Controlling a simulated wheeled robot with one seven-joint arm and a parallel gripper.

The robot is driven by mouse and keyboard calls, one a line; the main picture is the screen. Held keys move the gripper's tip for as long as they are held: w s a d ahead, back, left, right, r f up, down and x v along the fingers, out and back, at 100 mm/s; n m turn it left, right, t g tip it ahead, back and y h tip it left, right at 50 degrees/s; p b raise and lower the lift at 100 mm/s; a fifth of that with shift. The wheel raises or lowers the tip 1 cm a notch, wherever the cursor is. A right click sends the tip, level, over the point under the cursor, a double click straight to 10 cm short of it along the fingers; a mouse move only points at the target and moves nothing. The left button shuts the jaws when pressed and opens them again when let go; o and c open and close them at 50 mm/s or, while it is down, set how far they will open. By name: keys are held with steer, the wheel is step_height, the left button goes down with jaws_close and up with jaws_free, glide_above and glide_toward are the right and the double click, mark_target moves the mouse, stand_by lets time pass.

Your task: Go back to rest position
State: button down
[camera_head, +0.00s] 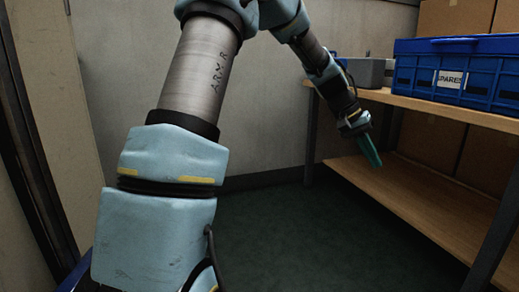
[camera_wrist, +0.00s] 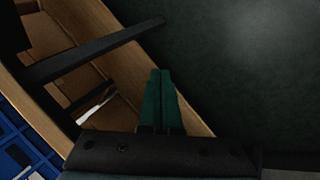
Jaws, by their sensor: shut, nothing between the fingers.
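My gripper (camera_head: 370,152) has green fingers and shows in the head view at the end of my arm, in front of the wooden shelf unit. Its fingers point down and to the right. In the wrist view my gripper (camera_wrist: 161,75) shows its two green fingers side by side, shut with nothing between them. The fingertips appear over the edge of the lower shelf board in that view, with dark green floor beyond.
A wooden shelf unit (camera_head: 440,207) with dark metal posts stands at the right. Its upper board (camera_head: 440,107) bears a blue crate (camera_head: 425,88) labelled SPARES and a grey box (camera_head: 366,72). Cardboard boxes (camera_head: 455,17) stand behind. The dark green floor (camera_head: 300,240) is clear.

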steer(key=s+a+f+n+t+y+p, duration=0.1)
steer(key=s+a+n+y+p, duration=0.1)
steer(key=a, duration=1)
steer(key=s+a+n+t+y+p, duration=0.1)
steer(key=a+n+t+y+p, duration=0.1)
steer(key=a, duration=1)
steer(key=s+a+n+y+p, duration=0.1)
steer(key=s+a+p, duration=0.1)
steer(key=s+a, duration=0.35)
steer(key=s+a+n+y+p, duration=0.1)
steer(key=s+a+p, duration=0.15)
steer(key=a, duration=0.55)
step_height(320, 180, up, 38)
steer(key=p, duration=3.6)
steer(key=shift+s, duration=0.15)
steer(key=shift+d, duration=0.1)
